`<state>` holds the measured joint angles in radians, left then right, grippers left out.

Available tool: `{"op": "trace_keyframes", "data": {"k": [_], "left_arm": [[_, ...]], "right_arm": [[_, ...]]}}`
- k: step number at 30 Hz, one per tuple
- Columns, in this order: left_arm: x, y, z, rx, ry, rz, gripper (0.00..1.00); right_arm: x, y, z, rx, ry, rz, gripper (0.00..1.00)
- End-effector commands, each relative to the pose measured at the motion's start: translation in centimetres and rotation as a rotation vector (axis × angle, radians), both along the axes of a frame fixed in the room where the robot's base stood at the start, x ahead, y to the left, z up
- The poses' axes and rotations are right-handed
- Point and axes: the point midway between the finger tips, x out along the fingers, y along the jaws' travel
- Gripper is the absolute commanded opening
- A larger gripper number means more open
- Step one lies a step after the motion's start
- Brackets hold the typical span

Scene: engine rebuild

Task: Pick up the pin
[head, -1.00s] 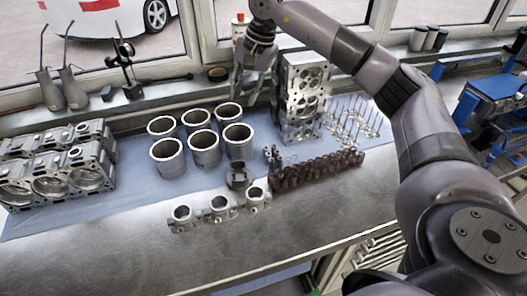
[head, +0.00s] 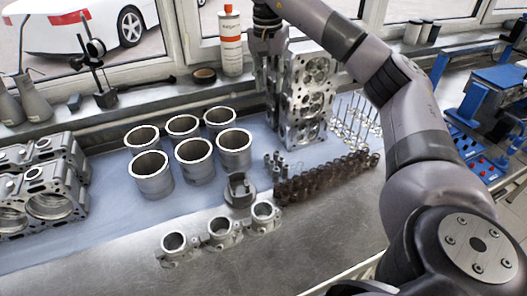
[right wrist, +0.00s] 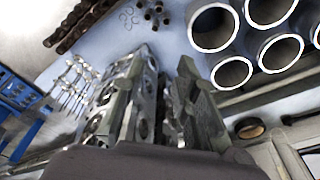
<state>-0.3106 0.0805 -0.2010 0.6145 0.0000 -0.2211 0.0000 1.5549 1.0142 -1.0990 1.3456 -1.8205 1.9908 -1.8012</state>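Several small grey pins (head: 275,163) stand in a cluster on the blue mat, between the piston (head: 239,190) and the brown camshafts; which one is meant cannot be told. The pins (right wrist: 153,14) also show at the top of the right wrist view. My right gripper (head: 270,95) hangs pointing down beside the cylinder head (head: 304,90), behind the pins and well apart from them. In the right wrist view its two fingers (right wrist: 158,95) are apart with nothing seen held between them. My left gripper is out of view.
Several cylinder liners (head: 153,178) stand left of the pins. Dark camshafts (head: 325,178) lie to the right, with upright valves (head: 355,120) behind. Bearing caps (head: 222,232) lie in front. Engine blocks (head: 40,190) are at left. The bench front is bare.

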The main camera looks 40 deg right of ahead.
Motion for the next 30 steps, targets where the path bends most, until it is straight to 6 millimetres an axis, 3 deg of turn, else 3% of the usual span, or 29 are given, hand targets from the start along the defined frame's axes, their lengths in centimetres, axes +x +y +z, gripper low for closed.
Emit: {"op": "trace_keyframes", "data": {"k": [1, 3, 6, 10, 19, 30], "left_arm": [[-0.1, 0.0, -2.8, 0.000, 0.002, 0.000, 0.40], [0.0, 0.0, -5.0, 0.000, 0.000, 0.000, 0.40], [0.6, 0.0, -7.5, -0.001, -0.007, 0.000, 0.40], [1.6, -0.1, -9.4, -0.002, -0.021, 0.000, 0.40], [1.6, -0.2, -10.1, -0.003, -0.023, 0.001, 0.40], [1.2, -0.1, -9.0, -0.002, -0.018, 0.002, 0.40]], "right_arm": [[0.0, 0.0, -2.8, 0.000, 0.001, 0.000, 0.28], [0.0, 0.0, -5.0, 0.000, 0.001, 0.000, 0.28], [0.0, 0.0, -7.5, 0.000, 0.000, 0.000, 0.28], [0.0, 0.0, -9.5, 0.000, -0.001, 0.000, 0.28], [0.1, -0.2, -11.8, 0.000, 0.003, -0.001, 0.28], [0.5, -1.0, -19.4, 0.000, 0.005, -0.002, 0.28]]}}
